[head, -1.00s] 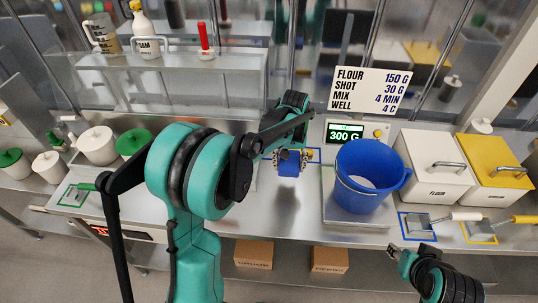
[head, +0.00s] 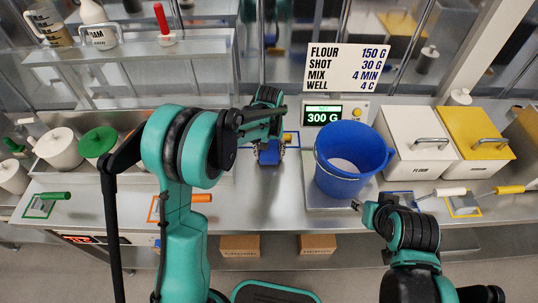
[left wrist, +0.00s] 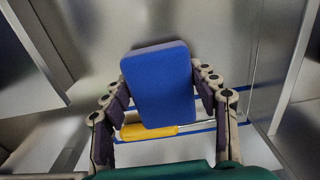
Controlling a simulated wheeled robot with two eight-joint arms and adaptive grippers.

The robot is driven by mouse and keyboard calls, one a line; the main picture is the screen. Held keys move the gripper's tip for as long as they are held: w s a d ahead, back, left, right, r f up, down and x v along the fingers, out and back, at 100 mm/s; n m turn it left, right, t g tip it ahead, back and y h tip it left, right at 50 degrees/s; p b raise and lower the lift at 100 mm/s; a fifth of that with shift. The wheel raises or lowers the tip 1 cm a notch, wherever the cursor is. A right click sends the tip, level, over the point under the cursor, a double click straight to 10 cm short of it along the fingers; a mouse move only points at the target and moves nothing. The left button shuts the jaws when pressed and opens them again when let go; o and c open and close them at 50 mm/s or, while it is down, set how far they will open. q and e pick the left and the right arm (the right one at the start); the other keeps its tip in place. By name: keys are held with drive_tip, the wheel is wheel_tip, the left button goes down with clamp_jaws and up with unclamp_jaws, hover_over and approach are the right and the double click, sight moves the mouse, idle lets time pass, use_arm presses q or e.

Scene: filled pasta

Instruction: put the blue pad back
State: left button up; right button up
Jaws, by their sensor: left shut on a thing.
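The blue pad (left wrist: 160,85) is held between the fingers of my left gripper (left wrist: 160,95) in the left wrist view. In the head view the pad (head: 268,154) hangs at my left gripper (head: 268,146), over the back of the counter, left of the scale. A blue outline (left wrist: 232,126) is marked on the surface below and beyond the pad, and a yellow-handled tool (left wrist: 150,131) lies within it, partly hidden by the pad. My right gripper (head: 362,209) is low, in front of the scale's right corner; its finger opening is unclear.
A blue bucket (head: 350,160) stands on the scale (head: 318,194) right of the pad; the display (head: 322,115) reads 300 G. White and yellow bins (head: 414,139) stand farther right. A raised shelf (head: 130,72) is at the back left.

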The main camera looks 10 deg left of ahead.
use_arm(q)
drive_tip(key=shift+f, duration=0.4)
drive_tip(key=shift+f, duration=0.2)
drive_tip(key=o, duration=1.1)
drive_tip(key=shift+r, duration=0.15)
